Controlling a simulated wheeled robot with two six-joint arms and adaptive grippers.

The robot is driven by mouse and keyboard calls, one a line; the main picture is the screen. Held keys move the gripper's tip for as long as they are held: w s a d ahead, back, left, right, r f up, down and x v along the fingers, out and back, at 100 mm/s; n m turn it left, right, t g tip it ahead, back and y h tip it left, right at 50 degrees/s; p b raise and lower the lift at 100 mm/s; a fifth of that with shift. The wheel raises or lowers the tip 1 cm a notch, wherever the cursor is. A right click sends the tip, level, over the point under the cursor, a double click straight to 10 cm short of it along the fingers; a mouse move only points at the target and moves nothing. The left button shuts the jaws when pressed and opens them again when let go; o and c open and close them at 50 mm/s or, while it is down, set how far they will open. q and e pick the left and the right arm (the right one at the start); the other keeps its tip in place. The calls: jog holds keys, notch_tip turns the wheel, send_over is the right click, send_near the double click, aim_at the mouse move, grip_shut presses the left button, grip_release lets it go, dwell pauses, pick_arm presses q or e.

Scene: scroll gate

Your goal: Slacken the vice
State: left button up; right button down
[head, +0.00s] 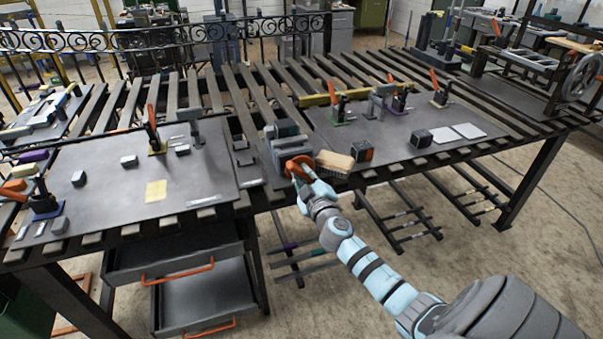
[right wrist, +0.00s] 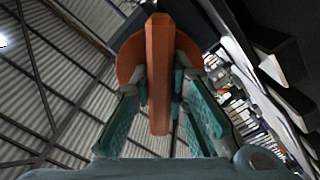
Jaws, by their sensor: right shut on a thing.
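The vice (head: 283,137) is a grey block-like tool at the front edge of the slatted bench, near the middle of the head view. Its orange handle (head: 301,165) faces me. My right gripper (head: 303,175) is at the handle and shut on it, hiding part of it. In the right wrist view the orange handle bar (right wrist: 160,70) stands between the teal fingers of the right gripper (right wrist: 162,100), with a round orange part behind it. The opening of the vice jaws is too small to judge. My left gripper is not in view.
A wooden brush (head: 335,162) lies just right of the vice, close to my gripper. Dark plates with orange-handled clamps (head: 152,130) and small blocks (head: 363,150) lie on both sides. An open drawer (head: 205,290) juts out below the bench at left.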

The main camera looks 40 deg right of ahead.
jog(key=n, duration=0.8)
jog(key=shift+p, duration=0.4)
jog(key=n, duration=0.4)
jog(key=shift+n+p, duration=0.3)
jog(key=shift+p, duration=0.1)
jog(key=n, duration=0.3)
jog(key=shift+n+p, duration=0.3)
jog(key=shift+p, duration=0.05)
jog(key=n+p, duration=0.1)
jog(key=n, duration=0.6)
jog(key=shift+r, duration=0.1)
jog(key=n+p, duration=0.1)
jog(key=n, duration=0.5)
jog(key=shift+n, duration=0.4)
jog(key=shift+r+p, duration=0.1)
jog(key=shift+p, duration=0.2)
jog(key=c, duration=1.6)
grip_release()
jog(key=shift+o, duration=0.2)
jog(key=shift+f, duration=0.2)
